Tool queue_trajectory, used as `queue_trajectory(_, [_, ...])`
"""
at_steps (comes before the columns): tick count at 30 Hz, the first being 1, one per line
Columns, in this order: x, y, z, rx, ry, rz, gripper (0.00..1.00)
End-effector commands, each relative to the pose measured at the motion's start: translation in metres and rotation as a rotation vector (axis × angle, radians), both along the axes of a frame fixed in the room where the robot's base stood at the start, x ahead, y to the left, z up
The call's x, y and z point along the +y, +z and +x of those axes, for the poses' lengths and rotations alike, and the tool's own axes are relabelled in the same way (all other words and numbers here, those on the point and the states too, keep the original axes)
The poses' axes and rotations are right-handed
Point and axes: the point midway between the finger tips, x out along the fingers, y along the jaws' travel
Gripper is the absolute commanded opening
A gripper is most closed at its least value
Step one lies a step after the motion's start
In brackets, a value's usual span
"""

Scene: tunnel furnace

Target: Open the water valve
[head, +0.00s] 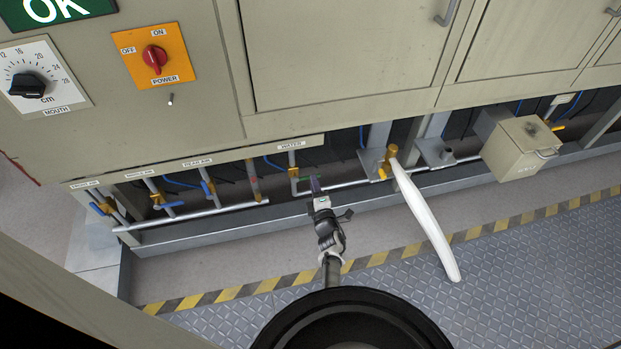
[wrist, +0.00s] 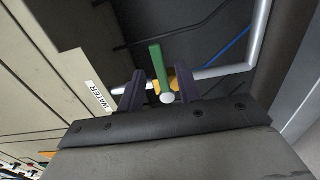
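The water valve has a green lever handle (wrist: 158,65) on a yellow body (wrist: 184,80), set on a grey pipe under the WATER label. In the wrist view the handle appears crosswise to the pipe. In the head view the green handle (head: 304,180) is small and partly hidden by my gripper. My gripper (head: 315,184) is at the valve, below the cabinet's lower edge. In the wrist view its two dark purple fingers (wrist: 158,84) are apart, one on each side of the handle, with visible gaps. Whether either finger touches the valve cannot be told.
Blue-handled valves (head: 165,205) sit left along the pipes. A long white lever (head: 425,220) on a yellow fitting slants down to the right of my gripper. A beige box (head: 520,148) stands further right. The cabinet (head: 345,50) overhangs the pipes. The floor in front is clear.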

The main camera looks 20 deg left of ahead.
Motion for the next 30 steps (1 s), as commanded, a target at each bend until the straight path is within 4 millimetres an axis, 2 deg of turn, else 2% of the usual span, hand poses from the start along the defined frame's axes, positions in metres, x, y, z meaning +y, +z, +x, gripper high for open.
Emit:
queue_trajectory(1, [0.006, -0.006, 0.008, -0.004, 0.003, 0.000, 0.35])
queue_trajectory(10, [0.027, -0.003, 0.040, -0.001, 0.001, 0.002, 0.35])
queue_trajectory(15, [0.033, 0.000, 0.047, 0.000, 0.001, 0.001, 0.35])
queue_trajectory(24, [0.033, 0.001, 0.048, 0.001, 0.000, 0.002, 0.35])
queue_trajectory(25, [0.033, 0.001, 0.048, 0.001, 0.000, 0.002, 0.33])
queue_trajectory(30, [0.033, 0.001, 0.048, 0.001, -0.001, 0.002, 0.11])
